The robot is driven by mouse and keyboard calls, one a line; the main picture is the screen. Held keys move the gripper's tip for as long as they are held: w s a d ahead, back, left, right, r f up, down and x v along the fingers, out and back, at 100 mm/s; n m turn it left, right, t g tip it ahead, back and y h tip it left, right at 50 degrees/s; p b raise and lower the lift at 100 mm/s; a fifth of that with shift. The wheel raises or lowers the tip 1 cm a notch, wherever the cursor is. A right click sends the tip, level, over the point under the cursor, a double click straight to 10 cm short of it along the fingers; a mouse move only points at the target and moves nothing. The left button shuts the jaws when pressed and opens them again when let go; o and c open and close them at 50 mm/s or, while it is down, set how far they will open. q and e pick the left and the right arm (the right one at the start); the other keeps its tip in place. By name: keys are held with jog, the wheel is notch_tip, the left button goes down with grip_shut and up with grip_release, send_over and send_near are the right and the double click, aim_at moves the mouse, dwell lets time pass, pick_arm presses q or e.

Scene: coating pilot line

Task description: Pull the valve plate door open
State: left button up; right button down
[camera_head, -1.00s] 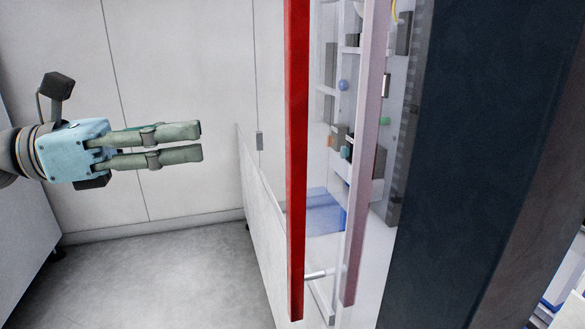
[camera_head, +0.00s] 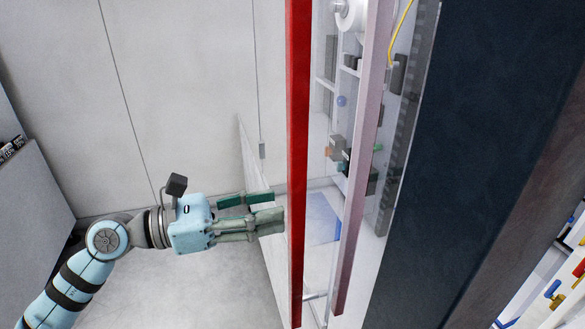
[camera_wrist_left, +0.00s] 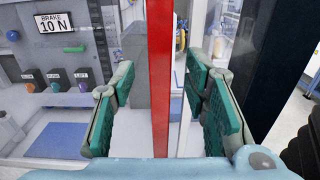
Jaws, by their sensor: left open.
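The valve plate door appears to be the clear upright panel with a red front edge (camera_head: 298,120) in the head view. In the left wrist view the red edge (camera_wrist_left: 160,70) runs upright between the fingers. My left gripper (camera_head: 277,207) is open and empty, just left of the red edge. Its green fingers (camera_wrist_left: 160,85) stand one on each side of the edge in the wrist picture, and neither visibly touches it. Whether the fingertips reach past the edge cannot be told. No separate handle is visible on the door. My right gripper is not in view.
A pinkish upright bar (camera_head: 360,150) and a dark wide post (camera_head: 480,130) stand right of the red edge. The wrist view shows a panel with a "BRAKE 10 N" label (camera_wrist_left: 53,24) and buttons (camera_wrist_left: 57,80). The floor (camera_head: 190,290) at left is clear.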

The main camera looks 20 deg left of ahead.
aim_at(289, 205)
pick_arm(q)
jog(key=p+x, duration=0.2)
jog(key=x, duration=0.2)
jog(key=shift+w+d+r, duration=0.1)
jog(key=shift+w+d, duration=0.1)
jog(key=shift+d, duration=0.1)
jog(key=shift+w+d+p, duration=0.15)
jog(key=shift+d+p, duration=0.1)
jog(key=shift+p, duration=0.05)
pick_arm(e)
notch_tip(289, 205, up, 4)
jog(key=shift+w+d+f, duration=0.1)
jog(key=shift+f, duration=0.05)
pick_arm(q)
grip_shut()
